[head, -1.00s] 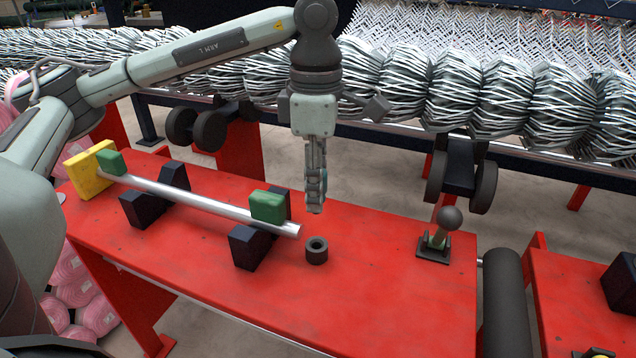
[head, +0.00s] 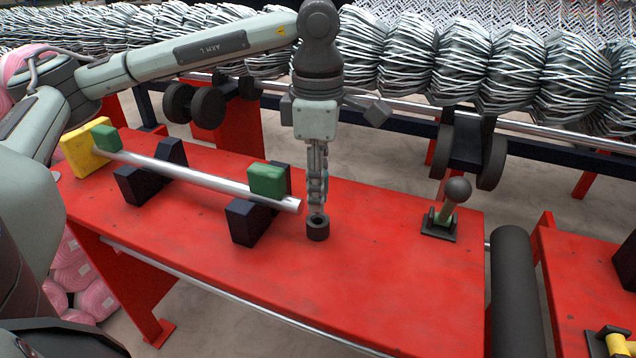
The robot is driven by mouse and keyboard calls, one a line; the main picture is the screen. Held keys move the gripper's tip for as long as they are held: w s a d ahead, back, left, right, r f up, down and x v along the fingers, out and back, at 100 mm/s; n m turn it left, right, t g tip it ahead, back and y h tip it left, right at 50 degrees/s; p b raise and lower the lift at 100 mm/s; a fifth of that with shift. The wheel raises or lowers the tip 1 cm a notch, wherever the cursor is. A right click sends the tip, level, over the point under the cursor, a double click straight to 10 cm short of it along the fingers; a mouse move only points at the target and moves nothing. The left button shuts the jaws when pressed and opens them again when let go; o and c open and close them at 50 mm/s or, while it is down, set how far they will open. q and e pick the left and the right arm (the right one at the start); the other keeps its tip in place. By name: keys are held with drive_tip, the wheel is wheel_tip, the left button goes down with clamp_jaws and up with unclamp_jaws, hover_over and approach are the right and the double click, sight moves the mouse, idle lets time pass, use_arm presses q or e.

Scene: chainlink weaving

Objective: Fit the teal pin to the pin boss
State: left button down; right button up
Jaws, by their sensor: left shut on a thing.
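The pin boss, a short dark ring-shaped collar (head: 317,231), stands upright on the red table just right of the rod's end. My left gripper (head: 316,208) points straight down over it, with its fingertips at the boss's top opening. The gripper is shut on the teal pin, which the fingers hide almost wholly. How deep the pin sits in the boss cannot be told. My right gripper is not in view.
A silver rod (head: 215,182) lies on black blocks, with green blocks on it and a yellow block (head: 82,152) at its left end. A ball-topped lever (head: 450,205) stands right on the red table (head: 390,270). Wire mesh rolls run behind.

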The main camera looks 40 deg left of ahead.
use_arm(q)
drive_tip(key=shift+f, duration=0.1)
drive_tip(key=shift+f+b, duration=1.75)
drive_tip(key=shift+f, duration=0.15)
drive_tip(key=c, duration=1.1)
unclamp_jaws()
drive_tip(key=shift+c, duration=0.2)
wheel_tip(320, 180, up, 12)
